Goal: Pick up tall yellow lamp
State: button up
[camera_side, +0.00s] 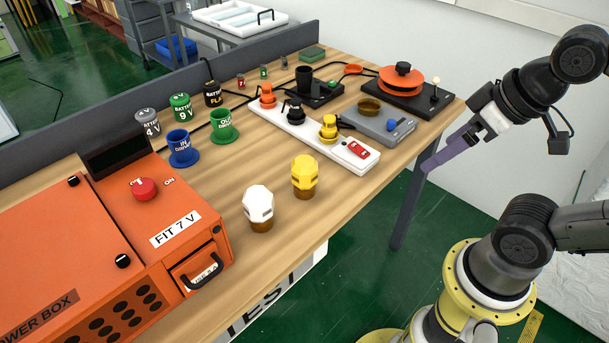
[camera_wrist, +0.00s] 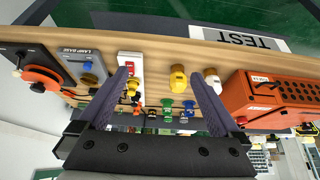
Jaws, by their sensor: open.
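The yellow lamp (camera_side: 305,172) stands upright on the wooden table near its front edge, with a faceted yellow top and a brown base. It also shows in the wrist view (camera_wrist: 178,77), where it appears between my fingers but well beyond them. A white lamp (camera_side: 259,200) of similar shape stands just left of it in the side view; it is also in the wrist view (camera_wrist: 212,80). My gripper (camera_side: 426,167) has purple fingers and is off the table's right side, apart from both lamps. In the wrist view my gripper (camera_wrist: 158,77) is open and empty.
An orange power box (camera_side: 120,240) stands at the left. A white strip (camera_side: 315,140) with orange, black and yellow plugs lies behind the yellow lamp. A grey lamp base (camera_side: 380,122) and a black device (camera_side: 405,97) are at the right. Bare tabletop surrounds the lamps.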

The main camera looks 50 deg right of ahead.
jog(key=w+r+n, duration=0.5)
jog(key=w+n, duration=0.1)
jog(key=n, duration=0.1)
jog(key=n+g, duration=0.5)
jog(key=n, duration=0.2)
send_over(305, 159)
notch_tip(305, 159, down, 8)
jog(key=r, duration=0.1)
jog(key=shift+g, duration=0.3)
notch_tip(305, 159, down, 11)
jog(key=shift+r, duration=0.1)
jog(key=shift+s+a+f, duration=0.1)
jog(key=shift+a+f, duration=0.05)
jog(key=shift+f, duration=1.45)
jog(key=shift+s+a+f, duration=0.1)
jog(key=shift+f, duration=1.45)
jog(key=shift+w, duration=0.1)
jog(key=c, duration=1.4)
